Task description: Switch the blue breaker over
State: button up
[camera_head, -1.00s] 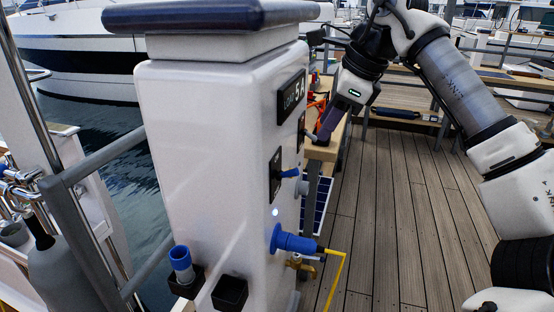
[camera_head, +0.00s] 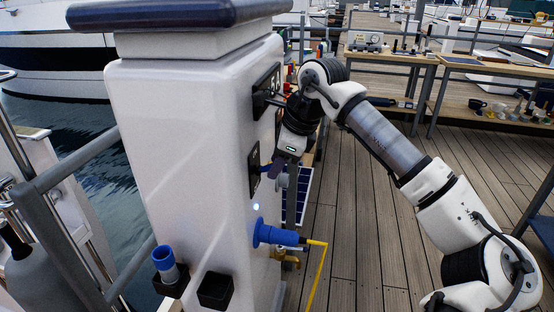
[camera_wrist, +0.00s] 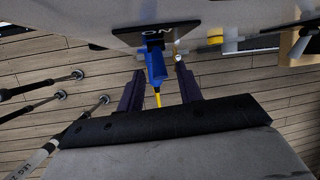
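The blue breaker is a small blue lever (camera_head: 265,168) on a black plate (camera_head: 254,170) on the side of the white power pedestal (camera_head: 185,150). In the wrist view the blue lever (camera_wrist: 156,68) sticks out from its plate (camera_wrist: 150,36), where upside-down letters read ON. My gripper (camera_head: 279,168) is beside the plate, in front of the pedestal's side face. In the wrist view my gripper (camera_wrist: 160,78) is open, with one dark finger on each side of the lever. Gaps show beside the lever; whether either finger touches it is unclear.
A blue plug (camera_head: 278,236) with a yellow cable (camera_head: 318,265) sits below the breaker, above a brass tap (camera_head: 287,258). A blue-capped socket (camera_head: 165,264) is on the front face. A grey railing (camera_head: 75,160) stands left. Workbenches (camera_head: 392,55) stand behind; decking to the right is open.

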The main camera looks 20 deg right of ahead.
jog(key=shift+w+f, duration=0.1)
jog(key=shift+f, duration=0.1)
grip_shut()
